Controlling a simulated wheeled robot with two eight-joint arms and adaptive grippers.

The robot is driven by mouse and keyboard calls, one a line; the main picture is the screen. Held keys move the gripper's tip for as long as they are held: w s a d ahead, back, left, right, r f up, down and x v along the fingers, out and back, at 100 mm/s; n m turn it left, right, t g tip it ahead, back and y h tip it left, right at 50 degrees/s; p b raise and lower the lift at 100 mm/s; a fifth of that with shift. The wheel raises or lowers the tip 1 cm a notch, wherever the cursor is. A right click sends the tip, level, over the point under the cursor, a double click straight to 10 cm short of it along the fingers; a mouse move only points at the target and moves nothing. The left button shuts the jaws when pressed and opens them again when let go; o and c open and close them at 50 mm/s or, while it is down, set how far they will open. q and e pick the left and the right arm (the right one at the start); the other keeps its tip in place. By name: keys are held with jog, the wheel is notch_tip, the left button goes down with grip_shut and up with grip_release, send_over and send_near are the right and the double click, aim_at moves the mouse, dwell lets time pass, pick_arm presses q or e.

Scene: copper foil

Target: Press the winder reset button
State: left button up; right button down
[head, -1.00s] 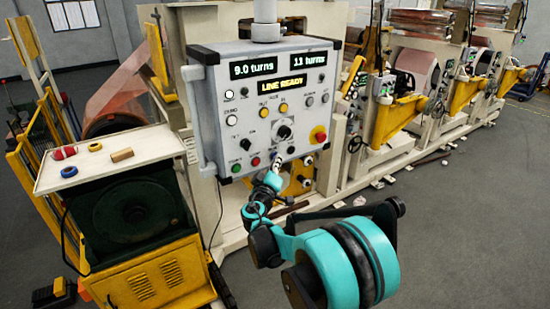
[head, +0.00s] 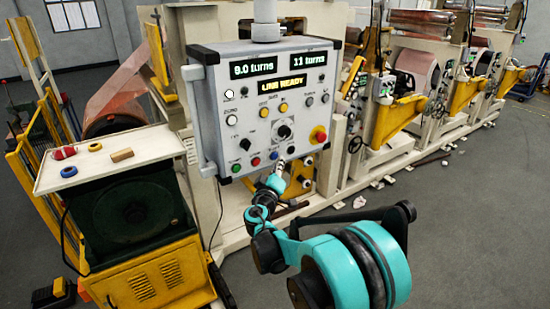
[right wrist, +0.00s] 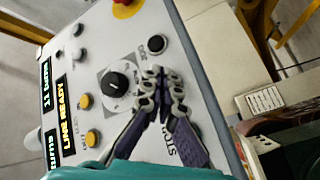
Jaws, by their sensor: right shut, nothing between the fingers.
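The grey control panel (head: 215,125) hangs in the middle of the head view, with a lit "LINE READY" display (head: 280,84). Its bottom row has a green button (head: 236,168), a red button (head: 255,161), a blue button (head: 273,155) and a black button (head: 291,150). The small labels are too blurred to single out the winder reset button. My right gripper (head: 281,163) is shut and empty, its tips just below the blue and black buttons. In the right wrist view its fingertips (right wrist: 161,85) lie beside the black button (right wrist: 156,43) and hide the blue one. Contact cannot be told.
A red emergency knob on a yellow base (head: 318,134) sits at the panel's lower right, near the gripper. A selector dial (head: 284,131) is above the tips. A white-topped cabinet (head: 125,175) stands left. Rolling machines fill the right background; the front floor is open.

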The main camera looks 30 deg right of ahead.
jog(key=shift+s+d, duration=0.2)
jog(key=shift+s, duration=2.3)
jog(key=s+a+f+g+y+b, duration=0.2)
jog(key=s+a+f+y+b, duration=0.2)
jog(key=s+a+f, duration=0.3)
jog(key=s+a+f+m+g+y+b, duration=0.1)
jog(key=s+a+f+g+y+b, duration=0.1)
jog(key=s+a+f+y+b, duration=0.2)
jog(key=s+a+f+g+y+b, duration=0.3)
jog(key=s+a+f+b, duration=0.5)
jog(key=s+f, duration=0.7)
notch_tip(320, 180, down, 4)
jog(key=shift+s+a+f+m+y+b, duration=0.3)
jog(key=shift+a+y+b, duration=0.1)
jog(key=shift+a+y, duration=0.4)
jog(key=shift+a, duration=0.1)
